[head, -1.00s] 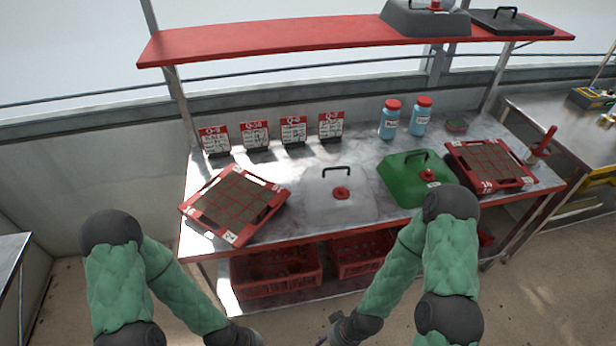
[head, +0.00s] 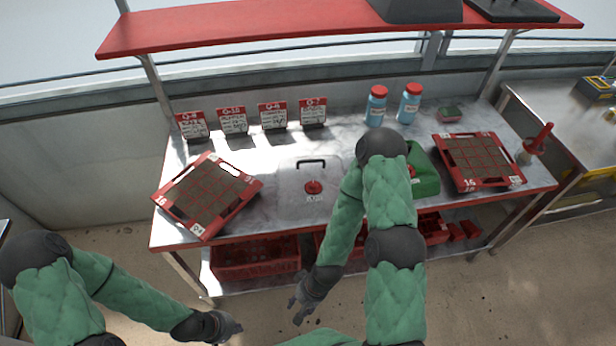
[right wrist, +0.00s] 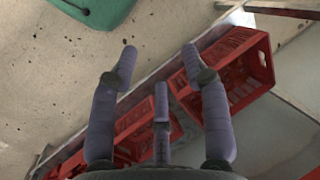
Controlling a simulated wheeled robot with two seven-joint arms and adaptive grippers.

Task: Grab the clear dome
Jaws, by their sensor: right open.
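The clear dome (head: 296,196) is a see-through cover with a black handle and a red knob. It sits on the metal table between a red seed tray (head: 207,197) and a green dome (head: 424,172). My right arm partly covers its right edge and the green dome. My right gripper (head: 304,308) hangs in front of the table, below the clear dome, open and empty. In the right wrist view its spread fingers (right wrist: 160,75) point at the floor and red crates. My left gripper (head: 230,328) is low in front of the table at the left; its finger opening is unclear.
Red crates (head: 255,262) stand on the lower shelf. Several label cards (head: 233,122) and two blue bottles (head: 376,106) stand at the back of the table. Another seed tray (head: 478,162) lies at the right. A red shelf (head: 300,32) runs above the table.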

